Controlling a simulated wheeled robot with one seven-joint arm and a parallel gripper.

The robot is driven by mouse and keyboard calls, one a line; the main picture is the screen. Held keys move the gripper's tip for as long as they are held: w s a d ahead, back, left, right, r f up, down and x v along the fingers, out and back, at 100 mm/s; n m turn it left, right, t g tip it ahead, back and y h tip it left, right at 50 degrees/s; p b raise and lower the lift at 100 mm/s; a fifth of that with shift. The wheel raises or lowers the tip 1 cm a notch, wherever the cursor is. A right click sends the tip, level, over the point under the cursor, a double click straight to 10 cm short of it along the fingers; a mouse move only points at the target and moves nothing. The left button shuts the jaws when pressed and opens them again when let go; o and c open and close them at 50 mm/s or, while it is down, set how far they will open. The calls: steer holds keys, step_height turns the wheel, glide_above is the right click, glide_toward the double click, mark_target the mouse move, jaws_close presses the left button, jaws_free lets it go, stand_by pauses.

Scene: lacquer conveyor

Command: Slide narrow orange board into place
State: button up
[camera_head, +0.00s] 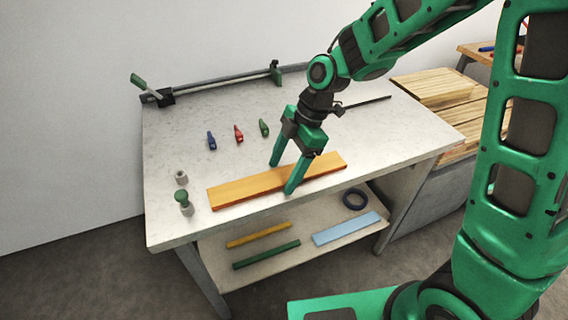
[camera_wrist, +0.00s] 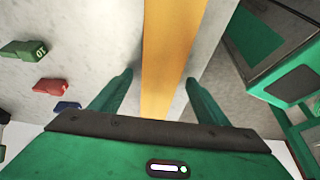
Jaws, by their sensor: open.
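The narrow orange board (camera_head: 240,189) lies flat along the front edge of the white table. In the wrist view the orange board (camera_wrist: 166,50) runs between my fingers. My gripper (camera_head: 283,178) is open, with one finger on the far side of the board and the other on its near side. The gripper (camera_wrist: 158,80) shows gaps between both fingers and the board in the wrist view. Whether the fingertips touch the tabletop is hard to tell.
A dark rail (camera_head: 225,81) with clamps runs along the table's back edge. Blue (camera_head: 211,141), red (camera_head: 238,134) and green (camera_head: 264,128) small pieces stand behind the board. A green-topped knob (camera_head: 184,201) is at front left. The lower shelf holds a light-blue board (camera_head: 346,229) and strips.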

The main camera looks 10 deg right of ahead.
mark_target(267, 179)
steer(key=c, duration=1.3)
steer(key=shift+s+a, duration=0.25)
steer(key=shift+a, duration=0.65)
steer(key=shift+s+a, duration=0.2)
steer(key=shift+a, duration=0.65)
steer(key=o, duration=1.3)
steer(key=shift+d+r, duration=0.1)
steer(key=shift+r, duration=0.05)
